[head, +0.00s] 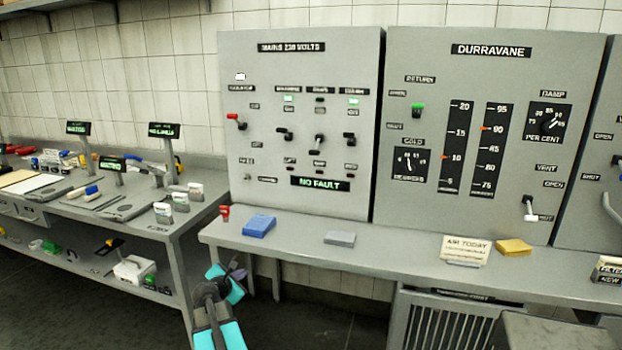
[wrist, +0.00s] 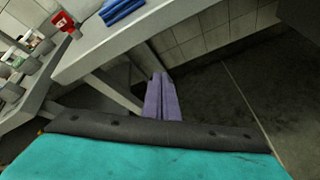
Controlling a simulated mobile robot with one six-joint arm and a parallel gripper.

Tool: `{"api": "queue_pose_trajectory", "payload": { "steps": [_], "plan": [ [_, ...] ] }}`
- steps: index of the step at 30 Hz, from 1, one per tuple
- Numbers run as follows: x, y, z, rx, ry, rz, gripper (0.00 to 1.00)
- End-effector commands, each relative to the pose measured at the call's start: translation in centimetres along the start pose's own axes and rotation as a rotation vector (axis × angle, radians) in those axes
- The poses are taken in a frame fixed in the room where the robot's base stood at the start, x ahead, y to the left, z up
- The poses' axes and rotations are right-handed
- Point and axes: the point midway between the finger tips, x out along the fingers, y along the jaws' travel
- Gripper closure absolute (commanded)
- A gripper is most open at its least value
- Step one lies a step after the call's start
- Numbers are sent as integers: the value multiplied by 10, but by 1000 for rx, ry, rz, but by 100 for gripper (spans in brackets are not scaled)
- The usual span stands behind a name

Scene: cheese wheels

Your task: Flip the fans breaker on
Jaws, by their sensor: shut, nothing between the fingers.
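The grey mains panel (head: 266,60) hangs on the tiled wall, with a red-handled lever (head: 236,121) at its left. Beside that lever is a row of three black breaker switches: a left one (head: 286,134), a middle one (head: 319,141) and a right one (head: 349,138). Green lamps glow above the left and right switches; the lamp above the middle one is dark. The small labels are too blurred to read surely. My gripper (head: 238,266) is low in front of the bench edge, below the panel and apart from it. Its purple fingers (wrist: 161,96) are shut and empty.
The bench (head: 290,234) under the panel carries a red object (head: 224,212), a blue cloth-like stack (head: 259,226) and a grey block (head: 340,238). A Durravane panel (head: 450,70) adjoins at right. A cluttered table (head: 190,222) stands at left.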

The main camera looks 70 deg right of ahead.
Motion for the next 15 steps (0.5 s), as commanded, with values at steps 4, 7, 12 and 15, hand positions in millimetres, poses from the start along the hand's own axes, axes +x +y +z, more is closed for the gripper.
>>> {"api": "queue_pose_trajectory", "payload": {
  "steps": [4,7,12,15],
  "plan": [
    [13,23,92,-132,-120,51,100],
    [16,34,150,-226,-200,71,100],
    [14,46,252,-398,-342,80,100],
    [9,50,303,-493,-415,73,100]
  ]
}}
